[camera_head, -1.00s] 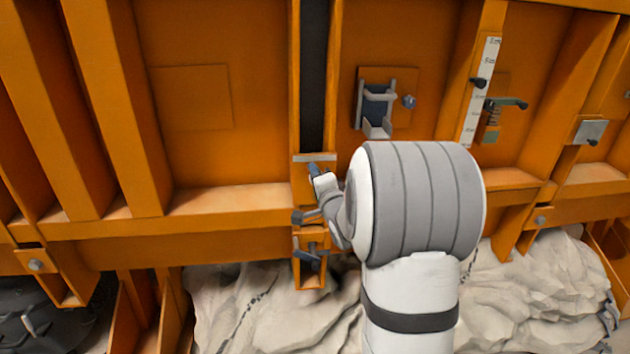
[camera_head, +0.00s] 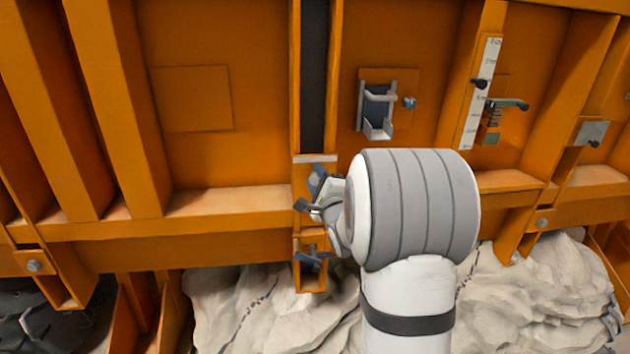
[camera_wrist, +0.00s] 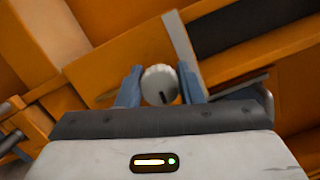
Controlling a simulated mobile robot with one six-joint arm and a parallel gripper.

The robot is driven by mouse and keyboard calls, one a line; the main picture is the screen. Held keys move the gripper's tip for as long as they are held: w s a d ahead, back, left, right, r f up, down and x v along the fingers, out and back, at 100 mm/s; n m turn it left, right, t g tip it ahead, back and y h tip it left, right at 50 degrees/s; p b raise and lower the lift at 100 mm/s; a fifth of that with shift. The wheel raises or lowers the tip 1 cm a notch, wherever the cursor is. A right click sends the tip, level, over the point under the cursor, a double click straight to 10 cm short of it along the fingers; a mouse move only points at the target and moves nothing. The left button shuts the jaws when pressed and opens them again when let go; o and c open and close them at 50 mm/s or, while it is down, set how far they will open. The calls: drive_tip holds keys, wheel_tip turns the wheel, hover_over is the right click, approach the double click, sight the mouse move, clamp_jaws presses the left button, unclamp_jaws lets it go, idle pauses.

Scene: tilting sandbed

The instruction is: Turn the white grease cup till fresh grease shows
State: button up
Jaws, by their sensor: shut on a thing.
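The white grease cup (camera_wrist: 159,86) shows in the wrist view as a small round pale cap with a dark slot mark near its lower right edge. My gripper (camera_wrist: 158,78) has its two blue-grey fingers closed on the cup, one on each side. In the head view my gripper (camera_head: 311,193) is at the orange post below the dark vertical slot, tilted. The cup is hidden there by the fingers and wrist. I see no grease around the cup in either view.
A white scale (camera_head: 480,95) and a dark lever (camera_head: 508,104) stand farther right. A dark clamp (camera_head: 311,255) sits just below my gripper. Pale sand (camera_head: 240,310) lies beneath.

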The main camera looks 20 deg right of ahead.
idle(0.3)
drive_tip(key=o, duration=1)
drive_tip(key=shift+c, duration=0.2)
drive_tip(key=v, duration=0.7)
drive_tip(key=shift+s, duration=0.35)
drive_tip(key=shift+f, duration=0.15)
